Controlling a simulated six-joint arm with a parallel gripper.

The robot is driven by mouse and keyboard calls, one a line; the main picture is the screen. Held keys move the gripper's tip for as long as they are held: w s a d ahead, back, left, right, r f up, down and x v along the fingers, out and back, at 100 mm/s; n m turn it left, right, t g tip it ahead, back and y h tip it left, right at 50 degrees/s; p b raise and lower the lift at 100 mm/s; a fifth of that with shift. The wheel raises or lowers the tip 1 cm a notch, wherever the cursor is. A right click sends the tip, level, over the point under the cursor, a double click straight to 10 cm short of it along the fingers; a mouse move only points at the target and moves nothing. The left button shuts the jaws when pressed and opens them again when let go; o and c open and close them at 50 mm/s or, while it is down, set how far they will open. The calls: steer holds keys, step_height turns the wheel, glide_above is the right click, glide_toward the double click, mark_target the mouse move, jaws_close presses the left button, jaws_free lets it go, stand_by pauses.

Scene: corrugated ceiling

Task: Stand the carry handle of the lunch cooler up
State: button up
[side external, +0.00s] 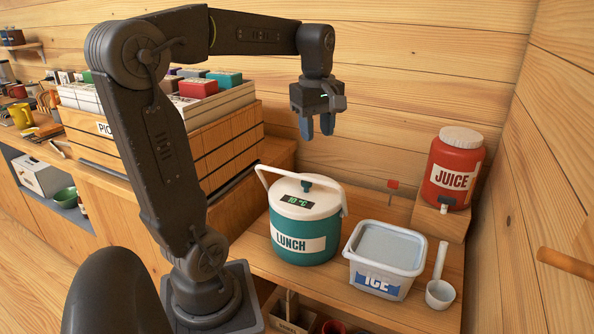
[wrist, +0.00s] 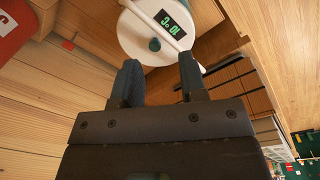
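The lunch cooler (side external: 284,237) is a teal drum with a white lid, a green "10 °C" display and a "LUNCH" label. It stands on the wooden counter, and its lid (wrist: 134,38) shows in the wrist view. In the wrist view the handle (wrist: 152,24) crosses the lid diagonally beside the display. My gripper (side external: 317,132) hangs above the cooler, fingers down, clear of the handle. It also shows in the wrist view (wrist: 158,70), its fingers apart with nothing between them.
A white ice tub (side external: 388,248) stands right of the cooler, with a white scoop (side external: 440,288) beside it. A red juice jug (side external: 455,170) sits on a wooden block at the back right. A wooden crate of boxes (side external: 190,145) stands to the left.

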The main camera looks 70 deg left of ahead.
steer(key=s+a+n+g+h, duration=0.1)
steer(key=a+n, duration=0.6)
steer(key=a, duration=0.1)
steer(key=f, duration=0.8)
steer(key=s+d+f, duration=0.1)
steer(key=f, duration=0.4)
steer(key=shift+c, duration=0.2)
jaws_close()
